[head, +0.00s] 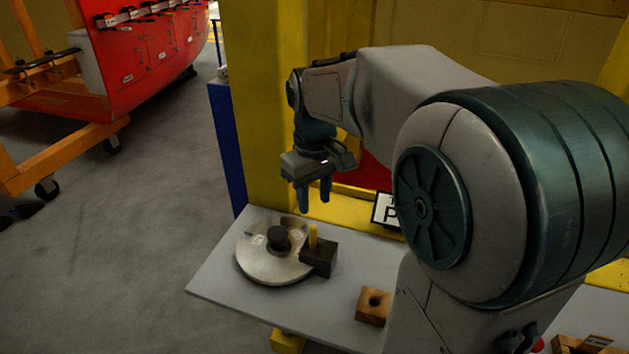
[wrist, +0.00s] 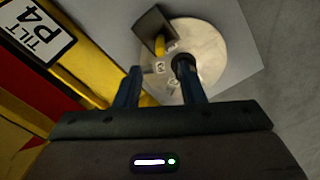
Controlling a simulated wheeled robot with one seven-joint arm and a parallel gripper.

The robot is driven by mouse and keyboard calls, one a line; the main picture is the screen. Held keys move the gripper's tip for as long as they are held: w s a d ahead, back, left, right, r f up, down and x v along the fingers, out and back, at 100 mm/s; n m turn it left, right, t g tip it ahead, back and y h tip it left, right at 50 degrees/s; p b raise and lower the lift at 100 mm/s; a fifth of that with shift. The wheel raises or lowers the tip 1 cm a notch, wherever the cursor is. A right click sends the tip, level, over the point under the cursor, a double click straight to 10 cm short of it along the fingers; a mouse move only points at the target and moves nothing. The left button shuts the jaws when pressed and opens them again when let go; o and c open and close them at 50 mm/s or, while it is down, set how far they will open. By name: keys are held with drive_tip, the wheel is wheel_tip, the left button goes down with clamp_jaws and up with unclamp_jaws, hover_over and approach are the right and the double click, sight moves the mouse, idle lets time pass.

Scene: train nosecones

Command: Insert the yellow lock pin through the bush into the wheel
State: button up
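The yellow lock pin (head: 313,236) stands upright at a dark block (head: 319,258) beside the wheel's right edge; how deep it sits I cannot tell. The wheel is a pale metal disc (head: 262,266) lying flat, with white labels and a dark round hub (head: 278,238). I cannot tell which part is the bush. My gripper (head: 314,202) is open and empty, pointing down above and behind the wheel, apart from the pin. In the wrist view, the open gripper (wrist: 160,73) shows with the pin (wrist: 159,46), dark block (wrist: 150,22) and wheel (wrist: 211,50) beyond its fingers.
The grey table (head: 225,283) has free room around the wheel. A brown block with a hole (head: 372,307) lies at the right. A yellow post (head: 256,110) and a "P4" sign (head: 386,210) stand behind. A red shell (head: 150,55) on an orange trolley is at the left.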

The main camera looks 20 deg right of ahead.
drive_tip(key=s+f+m+t, duration=0.3)
drive_tip(key=s+f+m, duration=0.1)
drive_tip(key=s, duration=1)
drive_tip(key=shift+f, duration=0.3)
drive_tip(key=shift+a, duration=0.1)
idle(0.7)
